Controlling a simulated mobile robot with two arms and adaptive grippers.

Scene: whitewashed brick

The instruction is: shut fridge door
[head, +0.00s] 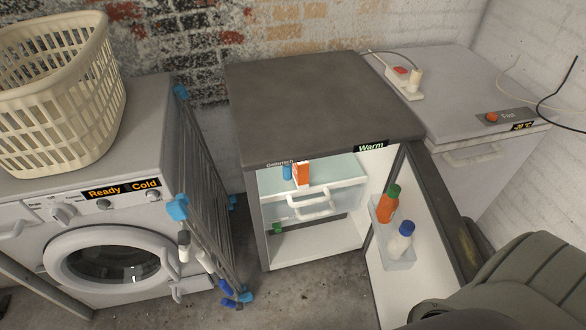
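The fridge (325,100) is a small dark-grey unit with a "Warm" label, standing in the middle of the head view. Its door (390,275) is wide open, hinged on the right side and swung out toward me. The door's inner face is white, with a shelf holding an orange bottle with a green cap (387,207) and a white bottle with a blue cap (400,242). Inside the fridge are a white drawer with a handle (312,206) and an orange-and-white carton (301,173).
A folded drying rack (208,225) stands between the washing machine (60,225) and the fridge. A chest freezer (460,100) is at right. Bare floor lies before the fridge.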

